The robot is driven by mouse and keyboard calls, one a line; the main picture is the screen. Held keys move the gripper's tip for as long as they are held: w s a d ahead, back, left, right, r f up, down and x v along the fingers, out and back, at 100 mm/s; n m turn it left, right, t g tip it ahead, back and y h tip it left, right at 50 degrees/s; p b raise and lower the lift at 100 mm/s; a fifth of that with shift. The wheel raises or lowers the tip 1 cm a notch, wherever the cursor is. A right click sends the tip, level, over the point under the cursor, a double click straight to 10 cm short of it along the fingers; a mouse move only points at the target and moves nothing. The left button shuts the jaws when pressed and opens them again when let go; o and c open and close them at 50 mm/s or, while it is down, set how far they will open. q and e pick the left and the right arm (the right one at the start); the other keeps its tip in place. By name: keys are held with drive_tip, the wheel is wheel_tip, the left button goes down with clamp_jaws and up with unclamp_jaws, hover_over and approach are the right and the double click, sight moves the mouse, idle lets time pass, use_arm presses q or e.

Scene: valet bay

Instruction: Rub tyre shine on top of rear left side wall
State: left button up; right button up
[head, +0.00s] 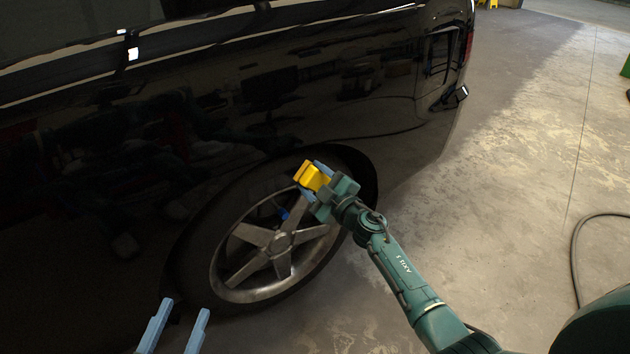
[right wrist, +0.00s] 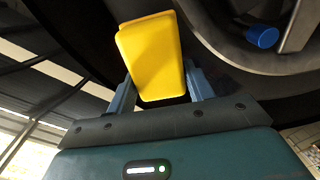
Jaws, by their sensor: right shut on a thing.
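The rear wheel of a black car shows in the head view, with a dark tyre (head: 196,262) around a grey five-spoke rim (head: 279,242). My right gripper (head: 322,180) is shut on a yellow applicator block (head: 311,176) at the upper right of the tyre, close to the side wall. In the right wrist view the yellow block (right wrist: 150,55) sits between the two blue-grey fingers, next to the dark tyre and rim edge. I cannot tell whether the block touches the tyre. My left gripper (head: 178,326) is open and empty at the bottom left, below the tyre.
The black car body (head: 150,150) fills the left and top of the head view. A blue cap-like part (right wrist: 262,37) shows inside the wheel. A dark hose (head: 577,255) lies on the concrete floor at the right. The floor (head: 530,130) right of the car is mostly clear.

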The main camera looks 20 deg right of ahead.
sight(287, 173)
drive_tip(key=shift+b+x, duration=0.4)
drive_tip(key=shift+x, duration=0.6)
drive_tip(key=shift+s+a+p, duration=0.2)
drive_tip(key=shift+s+a, duration=0.05)
drive_tip(key=shift+a, duration=0.4)
drive_tip(key=shift+s+a+p, duration=0.2)
drive_tip(key=shift+s+a, duration=0.05)
drive_tip(key=shift+a, duration=0.35)
drive_tip(key=shift+s+a+p, duration=0.2)
drive_tip(key=shift+s+a, duration=0.05)
drive_tip(key=shift+a, duration=0.4)
drive_tip(key=shift+w, duration=0.1)
drive_tip(key=shift+d, duration=0.15)
